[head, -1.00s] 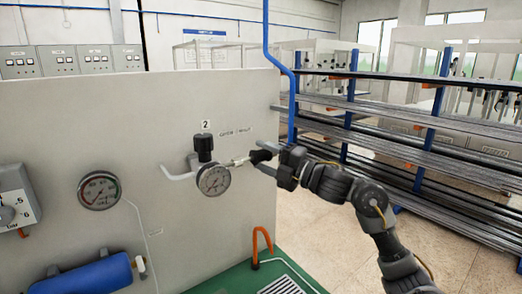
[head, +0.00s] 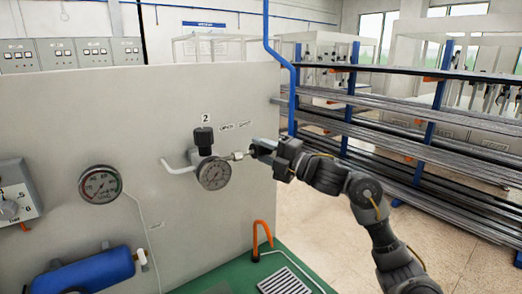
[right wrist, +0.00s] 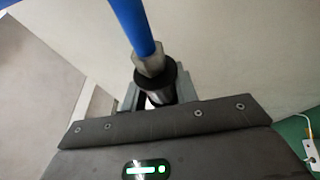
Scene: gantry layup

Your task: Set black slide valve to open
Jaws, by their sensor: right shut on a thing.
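The black slide valve (right wrist: 169,84) shows in the right wrist view as a dark sleeve below a metal fitting on a blue pipe. My right gripper (head: 262,149) is shut on this sleeve, right of the gauge, and covers much of it in the head view. The gripper also shows in the right wrist view (right wrist: 158,96), one finger on each side of the sleeve. Two small labels (head: 236,126) sit on the panel above the valve; their words are too small to read surely. My left gripper is not in view.
The black-knobbed regulator (head: 203,139) with its round gauge (head: 213,174) stands just left of the valve. The pale panel (head: 100,130) is close behind. A rack of long bars (head: 400,140) stands at right.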

